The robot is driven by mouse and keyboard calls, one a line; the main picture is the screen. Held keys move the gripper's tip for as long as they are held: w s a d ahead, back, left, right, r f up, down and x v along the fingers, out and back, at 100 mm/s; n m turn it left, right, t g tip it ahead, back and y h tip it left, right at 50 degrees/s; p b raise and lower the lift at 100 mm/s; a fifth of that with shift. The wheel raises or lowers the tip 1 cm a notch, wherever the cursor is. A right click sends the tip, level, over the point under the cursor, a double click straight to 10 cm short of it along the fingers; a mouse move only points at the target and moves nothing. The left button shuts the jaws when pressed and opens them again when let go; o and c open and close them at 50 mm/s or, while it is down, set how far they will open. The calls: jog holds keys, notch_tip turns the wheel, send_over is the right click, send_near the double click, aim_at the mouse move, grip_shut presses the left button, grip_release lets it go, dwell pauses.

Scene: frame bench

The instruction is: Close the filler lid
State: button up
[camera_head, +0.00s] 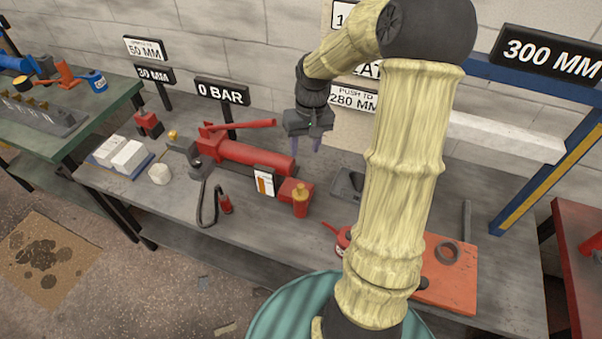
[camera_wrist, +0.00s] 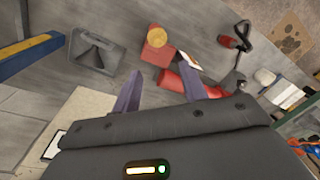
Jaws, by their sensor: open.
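A red block (camera_head: 290,187) stands on the grey bench in front of the red pump cylinder (camera_head: 255,160). A gold round cap (camera_head: 301,189) tops a small red post at its front. In the wrist view the gold cap (camera_wrist: 157,37) sits beside the red block (camera_wrist: 158,55), beyond my fingertips. I cannot tell for certain which part is the filler lid, or its angle. My gripper (camera_head: 306,152) is open and empty, pointing down above and behind the block. In the wrist view my gripper (camera_wrist: 160,70) has its purple fingers spread, touching nothing.
A white card with an orange stripe (camera_head: 264,182) stands left of the block. A dark tray-like part (camera_head: 348,185) lies to the right. A red lever (camera_head: 240,125) extends above the cylinder. My arm hides part of the orange mat (camera_head: 455,285). A blue frame (camera_head: 545,88) stands at right.

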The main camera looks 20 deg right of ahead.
jog(key=shift+w+d+r, duration=0.4)
jog(key=shift+d+r, duration=0.1)
jog(key=shift+d, duration=0.15)
jog(key=shift+f, duration=0.1)
send_near(301, 186)
jog(key=f, duration=0.8)
jog(key=shift+w+a+f, duration=0.1)
jog(key=shift+a+f, duration=0.2)
jog(key=shift+a, duration=0.1)
grip_shut()
